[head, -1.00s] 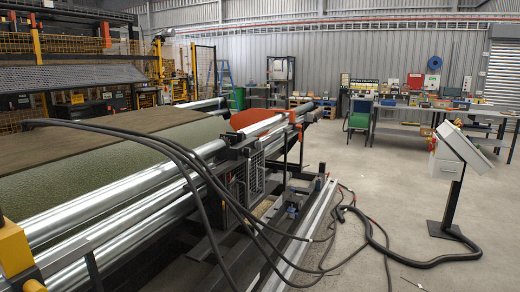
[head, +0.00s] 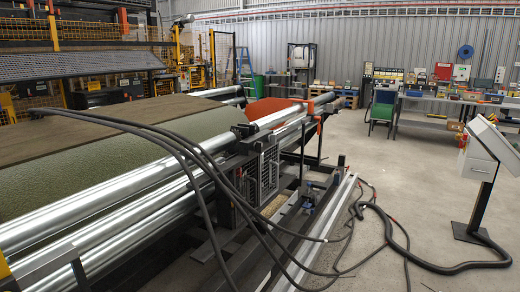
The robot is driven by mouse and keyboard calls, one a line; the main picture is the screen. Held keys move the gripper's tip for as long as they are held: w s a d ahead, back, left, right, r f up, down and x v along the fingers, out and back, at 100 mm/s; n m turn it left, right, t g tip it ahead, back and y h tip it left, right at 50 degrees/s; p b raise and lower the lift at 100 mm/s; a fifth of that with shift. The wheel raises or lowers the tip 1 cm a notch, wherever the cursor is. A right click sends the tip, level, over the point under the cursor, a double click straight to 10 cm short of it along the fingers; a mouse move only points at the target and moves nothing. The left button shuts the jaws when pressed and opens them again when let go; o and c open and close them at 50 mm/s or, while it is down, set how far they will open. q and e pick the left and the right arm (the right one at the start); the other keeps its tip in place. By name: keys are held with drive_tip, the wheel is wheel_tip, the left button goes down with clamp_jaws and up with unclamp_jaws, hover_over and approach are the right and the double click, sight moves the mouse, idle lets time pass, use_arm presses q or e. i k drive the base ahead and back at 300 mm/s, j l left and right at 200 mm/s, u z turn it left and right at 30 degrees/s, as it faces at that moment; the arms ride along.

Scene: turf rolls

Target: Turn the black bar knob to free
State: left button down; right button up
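I cannot make out the black bar knob in the head view. A grey control box with a tilted panel (head: 487,155) stands on a black post at the right; its panel face is turned mostly away, so any knob on it cannot be seen. Neither of my grippers is in view.
A turf roll machine with shiny metal rollers (head: 110,205) fills the left. Black hoses (head: 395,235) run from it across the floor toward the control box's post. A long workbench (head: 440,100) stands at the back right. The concrete floor (head: 410,160) between is partly clear.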

sight(258, 147)
drive_tip(key=i+l+u, duration=0.15)
drive_tip(key=i+l, duration=0.2)
drive_tip(key=l, duration=0.2)
drive_tip(key=i+l+u, duration=0.1)
drive_tip(key=i+l, duration=0.2)
drive_tip(key=l, duration=0.25)
drive_tip(key=i+l+u, duration=0.15)
drive_tip(key=l, duration=0.45)
drive_tip(key=i+l+u, duration=0.1)
drive_tip(key=i+l, duration=0.25)
drive_tip(key=l, duration=0.25)
drive_tip(key=i+l+u, duration=0.15)
drive_tip(key=l, duration=0.5)
drive_tip(key=i+l+u, duration=0.1)
drive_tip(key=i+l, duration=0.2)
drive_tip(key=l, duration=0.4)
drive_tip(key=i+l+u, duration=0.15)
drive_tip(key=l, duration=0.5)
drive_tip(key=i+l+u, duration=0.1)
drive_tip(key=l, duration=0.6)
drive_tip(key=i, duration=0.05)
